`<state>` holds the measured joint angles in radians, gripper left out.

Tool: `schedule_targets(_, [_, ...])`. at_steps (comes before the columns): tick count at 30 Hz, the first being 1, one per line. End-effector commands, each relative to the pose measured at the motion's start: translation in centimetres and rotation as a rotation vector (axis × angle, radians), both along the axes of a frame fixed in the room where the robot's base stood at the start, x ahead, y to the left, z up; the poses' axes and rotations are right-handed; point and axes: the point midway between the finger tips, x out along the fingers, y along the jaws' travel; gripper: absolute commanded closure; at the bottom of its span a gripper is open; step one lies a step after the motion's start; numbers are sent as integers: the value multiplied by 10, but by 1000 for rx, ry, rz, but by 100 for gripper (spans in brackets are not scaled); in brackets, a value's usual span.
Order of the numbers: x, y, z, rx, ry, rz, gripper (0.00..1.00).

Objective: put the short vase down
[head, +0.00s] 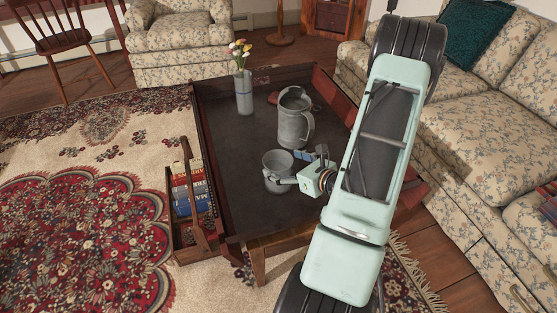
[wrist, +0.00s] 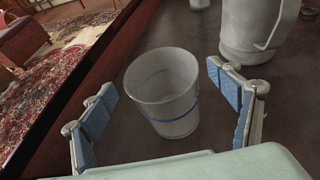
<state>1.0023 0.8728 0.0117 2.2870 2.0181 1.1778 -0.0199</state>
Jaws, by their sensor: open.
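The short vase (head: 278,172) is a grey, open-topped vessel, wider at the rim, standing upright on the dark table top (head: 230,140). In the wrist view the short vase (wrist: 165,100) looks empty and has a thin blue band. My gripper (head: 293,168) is open at the vase's right side in the head view. In the wrist view my gripper (wrist: 161,82) has its blue-padded fingers spread to the left and right of the vase, with gaps showing on both sides. The vase's underside is hidden.
A larger grey pitcher (head: 293,125) stands just behind the short vase and close to my right finger in the wrist view. A tall vase (head: 244,93) with flowers stands farther back. The table has a raised wooden rim (head: 204,148). A book rack (head: 190,235) stands left.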

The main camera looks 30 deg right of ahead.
Motion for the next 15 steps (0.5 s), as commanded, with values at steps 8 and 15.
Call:
schedule_targets(8, [-56, -9, 26, 0, 1, -3, 18])
schedule_targets(15, [-79, -11, 34, -1, 0, 0, 18])
